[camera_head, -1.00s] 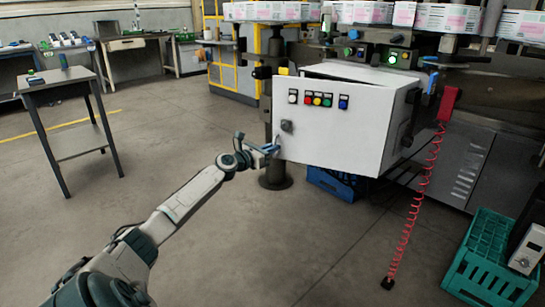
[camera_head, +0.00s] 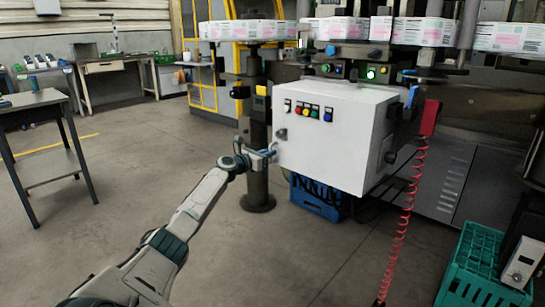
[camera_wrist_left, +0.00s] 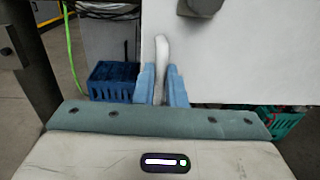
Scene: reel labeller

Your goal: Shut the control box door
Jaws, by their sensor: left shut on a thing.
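The white control box (camera_head: 383,135) hangs on the machine at centre right. Its white door (camera_head: 325,152) carries a row of coloured buttons and a dark knob, and faces me. I see no gap along its top edge; whether it is fully shut I cannot tell. My left gripper (camera_head: 270,152) is at the door's lower left edge. In the left wrist view, its blue fingers (camera_wrist_left: 162,86) are shut on the pale upright door handle (camera_wrist_left: 162,60), with the door panel (camera_wrist_left: 245,55) behind it. My right gripper is not in view.
A dark post (camera_head: 258,170) stands left of the box. A blue crate (camera_head: 318,195) lies below it. A red coiled cable (camera_head: 405,215) hangs at the right, near a green crate (camera_head: 470,270). The floor at the left is free up to a grey table (camera_head: 35,100).

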